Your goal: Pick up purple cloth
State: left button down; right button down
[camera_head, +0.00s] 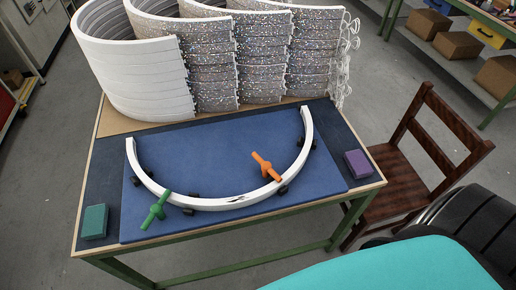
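The purple cloth (358,164) is a small folded, block-like piece. It lies on the dark right-hand border of the table (340,122), close to the right edge and just right of the blue mat (225,165). Nothing covers it. Neither of my grippers shows in the head view, so I see nothing holding or touching the cloth.
A white arc (234,203) lies on the mat, with a green tool (155,211) and an orange tool (266,167) at it. A teal cloth (95,222) lies at left. Glittery arcs (260,50) stand behind. A wooden chair (400,180) stands close at right.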

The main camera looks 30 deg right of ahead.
aim_at(357, 163)
jog(key=z, duration=1.85)
